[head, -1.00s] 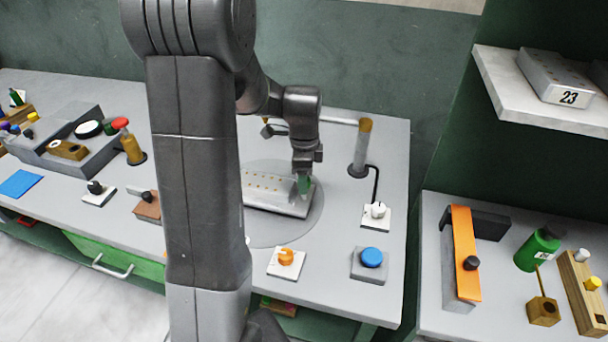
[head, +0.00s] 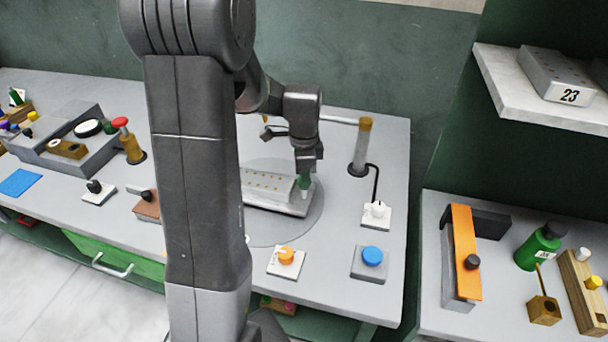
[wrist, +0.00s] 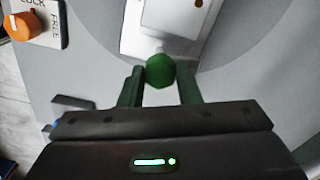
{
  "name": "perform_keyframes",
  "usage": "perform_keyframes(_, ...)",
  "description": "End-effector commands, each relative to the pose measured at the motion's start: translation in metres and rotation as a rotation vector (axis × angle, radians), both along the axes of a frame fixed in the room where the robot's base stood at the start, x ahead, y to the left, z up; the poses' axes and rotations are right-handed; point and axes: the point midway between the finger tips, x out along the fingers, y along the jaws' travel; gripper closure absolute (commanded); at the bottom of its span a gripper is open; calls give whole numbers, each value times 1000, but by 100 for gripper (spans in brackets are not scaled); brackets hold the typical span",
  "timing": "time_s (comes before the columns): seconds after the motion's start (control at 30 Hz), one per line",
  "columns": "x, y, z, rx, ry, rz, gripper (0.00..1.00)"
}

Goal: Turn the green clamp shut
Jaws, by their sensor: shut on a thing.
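The green clamp (wrist: 160,70) shows as a round green knob at the near edge of a pale metal mould. My gripper (wrist: 160,85) is shut on it, with one finger on each side of the knob. In the head view my gripper (head: 304,178) points down at the right end of the mould (head: 270,187), and a bit of green shows at its tips. The mould lies on a round grey turntable (head: 290,228). My arm hides the mould's left end. I cannot tell how far the clamp is turned.
An orange knob (head: 286,256) on a white plate, marked LOCK and FREE in the wrist view, sits in front of the turntable. A blue button (head: 372,257), a white knob (head: 377,210) and a post (head: 362,147) stand to the right. Bare tabletop lies between them.

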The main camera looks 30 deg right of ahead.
Motion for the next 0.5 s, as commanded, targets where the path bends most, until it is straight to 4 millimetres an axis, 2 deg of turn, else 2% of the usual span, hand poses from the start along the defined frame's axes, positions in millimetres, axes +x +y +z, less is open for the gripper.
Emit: perform_keyframes(0.5,0,0,1,-2,-2,480,92)
